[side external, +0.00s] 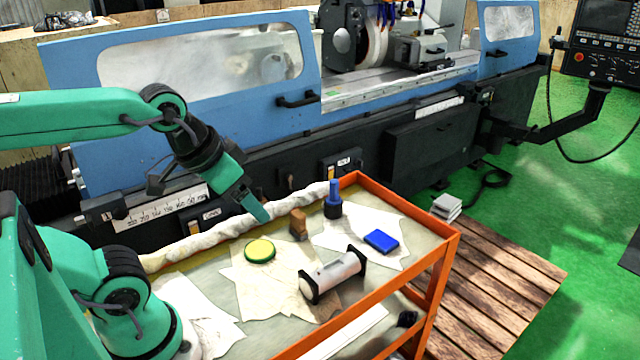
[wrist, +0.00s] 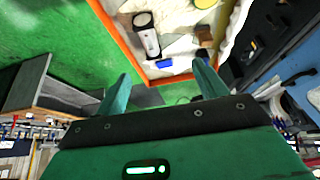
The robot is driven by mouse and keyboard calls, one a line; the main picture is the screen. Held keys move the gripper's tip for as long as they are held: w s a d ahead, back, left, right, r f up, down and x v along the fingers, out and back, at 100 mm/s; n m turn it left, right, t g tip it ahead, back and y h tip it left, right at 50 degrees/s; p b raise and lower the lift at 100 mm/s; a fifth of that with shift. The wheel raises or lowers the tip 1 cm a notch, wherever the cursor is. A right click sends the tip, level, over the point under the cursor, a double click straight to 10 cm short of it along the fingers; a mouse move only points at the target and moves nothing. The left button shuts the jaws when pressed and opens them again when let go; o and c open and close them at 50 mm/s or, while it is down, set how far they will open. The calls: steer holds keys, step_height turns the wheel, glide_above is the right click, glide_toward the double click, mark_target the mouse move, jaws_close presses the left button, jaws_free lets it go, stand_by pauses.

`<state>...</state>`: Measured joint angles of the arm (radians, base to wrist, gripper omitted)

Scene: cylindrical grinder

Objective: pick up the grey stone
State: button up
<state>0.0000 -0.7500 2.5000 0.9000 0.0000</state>
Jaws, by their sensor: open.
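I cannot pick out a lone grey stone with certainty. The only plainly grey pieces are a small stack of light grey slabs (side external: 447,206) on the wooden pallet, right of the orange cart (side external: 448,250). My gripper (side external: 262,214) is over the far left part of the cart top, left of a brown block (side external: 298,224), with nothing held. In the wrist view my gripper (wrist: 160,84) shows two fingers spread apart with empty space between them.
The cart holds a yellow-green round tin (side external: 260,251), a white cylinder with black ends (side external: 333,275), a blue box (side external: 381,241) and a blue-and-black upright piece (side external: 333,200). A rolled white cloth (side external: 215,233) lines the back edge. The blue grinder (side external: 200,95) stands behind.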

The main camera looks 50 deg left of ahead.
steer(key=shift+w, duration=0.1)
steer(key=g, duration=0.5)
glide_above(298, 224)
steer(key=shift+n, duration=0.3)
steer(key=f, duration=1)
steer(key=w+f, duration=0.1)
steer(key=f, duration=0.4)
steer(key=shift+a+f, duration=0.1)
steer(key=shift+a, duration=0.25)
steer(key=shift+w+a+f+g, duration=0.15)
steer(key=shift+a+f+g, duration=0.15)
steer(key=shift+f, duration=0.3)
steer(key=shift+f, duration=0.1)
steer(key=shift+a+f, duration=0.2)
steer(key=shift+f, duration=3.6)
steer(key=shift+c, duration=0.4)
